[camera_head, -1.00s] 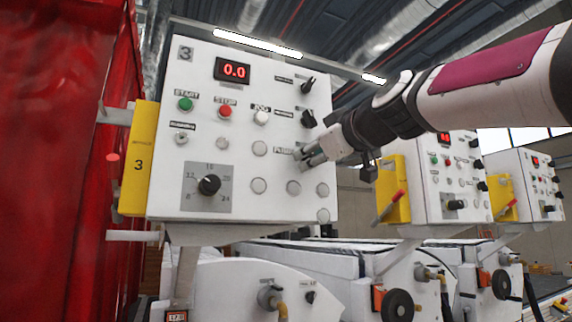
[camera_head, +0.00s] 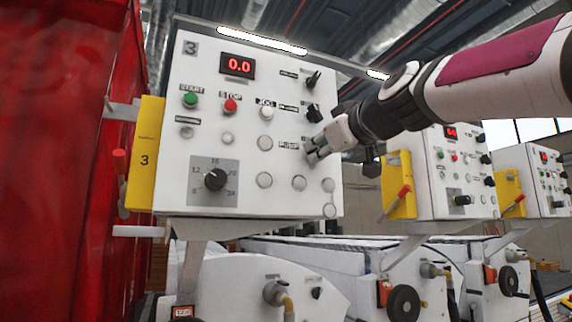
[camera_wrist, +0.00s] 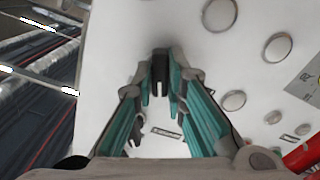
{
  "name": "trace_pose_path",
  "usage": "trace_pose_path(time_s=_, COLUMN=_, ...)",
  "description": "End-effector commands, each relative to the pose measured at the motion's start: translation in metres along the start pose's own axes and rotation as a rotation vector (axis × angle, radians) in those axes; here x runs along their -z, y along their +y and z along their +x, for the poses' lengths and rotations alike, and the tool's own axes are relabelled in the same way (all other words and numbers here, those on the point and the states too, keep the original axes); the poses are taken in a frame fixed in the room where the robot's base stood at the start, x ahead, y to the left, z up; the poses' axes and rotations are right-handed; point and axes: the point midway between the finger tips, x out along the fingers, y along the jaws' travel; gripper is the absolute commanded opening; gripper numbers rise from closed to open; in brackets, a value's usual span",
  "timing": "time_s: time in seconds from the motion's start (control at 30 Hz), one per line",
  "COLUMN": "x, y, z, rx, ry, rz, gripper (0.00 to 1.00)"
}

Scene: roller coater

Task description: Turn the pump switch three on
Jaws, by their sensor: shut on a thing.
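The control panel marked 3 (camera_head: 200,105) is a white box with a red 0.0 display. The PUMP label (camera_head: 289,144) is on its right side. My gripper (camera_head: 313,151) is at the panel face just right of that label. In the wrist view, a black pump switch knob (camera_wrist: 160,78) sits between my fingertips, and my gripper is shut on it. The knob's exact angle is hard to read.
Two more black knobs are above, the nearer one (camera_head: 313,113) close to my gripper. A black dial (camera_head: 214,179) and several blank round caps are lower on the panel. A yellow plate (camera_head: 146,155) is on its left. Similar panels (camera_head: 448,170) stand to the right.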

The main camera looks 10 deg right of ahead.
Motion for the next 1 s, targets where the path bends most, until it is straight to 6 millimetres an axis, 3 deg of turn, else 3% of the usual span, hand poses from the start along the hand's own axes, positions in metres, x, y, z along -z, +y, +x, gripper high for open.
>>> trace_pose_path(time_s=0.7, x=-0.0015, y=0.0012, z=0.0000, rx=0.000, ry=-0.003, rz=0.639, gripper=0.00)
trace_pose_path(time_s=1.0, x=-0.0015, y=0.0011, z=0.0000, rx=0.001, ry=-0.003, rz=0.836, gripper=0.00)
